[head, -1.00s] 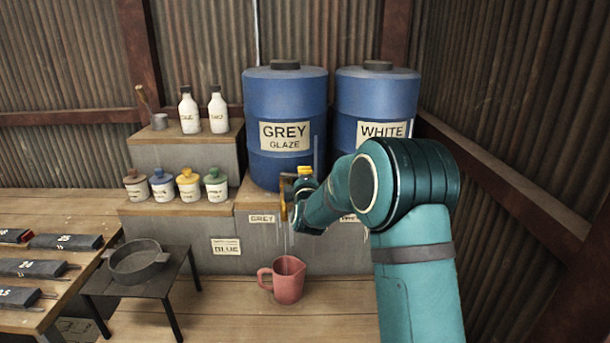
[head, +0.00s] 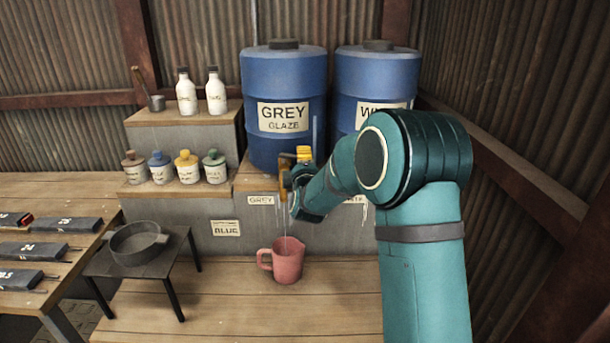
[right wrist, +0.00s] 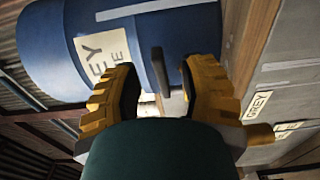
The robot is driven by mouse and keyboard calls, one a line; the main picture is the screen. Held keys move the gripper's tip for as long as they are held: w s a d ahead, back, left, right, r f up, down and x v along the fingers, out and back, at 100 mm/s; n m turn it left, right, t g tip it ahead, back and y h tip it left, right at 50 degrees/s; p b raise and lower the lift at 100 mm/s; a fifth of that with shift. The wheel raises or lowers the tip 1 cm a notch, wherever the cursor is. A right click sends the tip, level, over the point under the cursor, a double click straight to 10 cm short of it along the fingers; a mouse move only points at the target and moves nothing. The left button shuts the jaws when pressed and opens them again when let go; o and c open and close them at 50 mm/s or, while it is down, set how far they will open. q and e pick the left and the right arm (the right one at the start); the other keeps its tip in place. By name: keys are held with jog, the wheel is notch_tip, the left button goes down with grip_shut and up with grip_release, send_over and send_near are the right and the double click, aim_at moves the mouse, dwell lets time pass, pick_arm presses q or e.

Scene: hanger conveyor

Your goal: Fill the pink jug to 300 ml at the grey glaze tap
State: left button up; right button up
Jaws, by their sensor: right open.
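The pink jug (head: 288,265) stands upright on the wooden bench below the grey glaze tap, its handle to the left. The blue drum labelled GREY GLAZE (head: 284,85) stands on the ledge above. My right gripper (head: 293,172) is at the tap, which it largely hides in the head view. In the right wrist view the yellow fingers (right wrist: 160,85) are apart, with a dark tap part (right wrist: 178,76) between them. A thin pale line runs from below the tap to the jug mouth. The jug's level and marks are unreadable. My left gripper is out of view.
A WHITE drum (head: 376,75) stands to the right, partly behind my arm. Several small jars (head: 187,168) and two white bottles (head: 216,93) stand on the steps at left. A dark pan (head: 138,243) sits on a small table (head: 103,263). The bench front is clear.

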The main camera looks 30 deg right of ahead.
jog(key=v, duration=0.9)
jog(key=shift+s+a, duration=0.15)
jog(key=shift+s, duration=0.15)
jog(key=shift+r, duration=0.1)
dwell(5.5)
